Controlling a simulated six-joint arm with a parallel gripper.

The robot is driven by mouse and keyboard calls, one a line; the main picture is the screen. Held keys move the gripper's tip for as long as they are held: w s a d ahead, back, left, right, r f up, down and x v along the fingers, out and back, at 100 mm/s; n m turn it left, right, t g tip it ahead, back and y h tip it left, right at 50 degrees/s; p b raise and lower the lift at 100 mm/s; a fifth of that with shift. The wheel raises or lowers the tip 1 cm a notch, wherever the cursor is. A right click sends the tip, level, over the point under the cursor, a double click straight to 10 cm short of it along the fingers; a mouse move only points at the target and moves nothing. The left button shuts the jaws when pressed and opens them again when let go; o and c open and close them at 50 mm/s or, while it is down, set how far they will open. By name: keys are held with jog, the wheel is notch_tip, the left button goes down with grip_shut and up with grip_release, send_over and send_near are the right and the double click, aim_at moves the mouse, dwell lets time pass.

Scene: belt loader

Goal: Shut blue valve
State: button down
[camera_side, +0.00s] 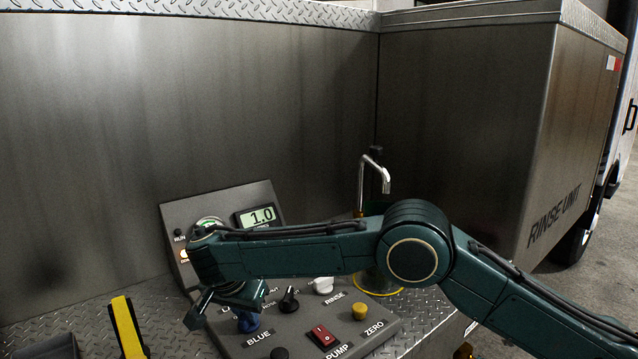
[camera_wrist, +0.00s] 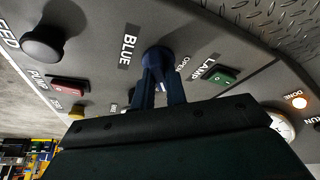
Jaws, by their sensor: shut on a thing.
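The blue valve (camera_wrist: 157,55) is a round blue knob on the sloped control panel, beside the printed word BLUE. In the side view, the blue knob (camera_side: 248,323) shows just under my wrist. My gripper (camera_wrist: 160,72) has its two fingers on either side of the knob and is shut on it. The word OPEN is printed beside the knob in the wrist view. The fingers cover part of the knob, and I cannot tell which way it is turned.
A black knob (camera_side: 289,300), a white knob (camera_side: 323,285), a red PUMP switch (camera_side: 322,336) and a yellow button (camera_side: 359,312) sit nearby. A green LAMP switch (camera_wrist: 222,81) is close to my fingers. A display (camera_side: 258,217) reads 1.0. A curved spout (camera_side: 373,168) stands behind my arm.

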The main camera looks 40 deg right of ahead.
jog(key=shift+m+g, duration=0.3)
jog(key=shift+m, duration=0.4)
jog(key=c, duration=1.4)
grip_release()
jog(key=shift+c, duration=0.2)
jog(key=shift+n, duration=0.7)
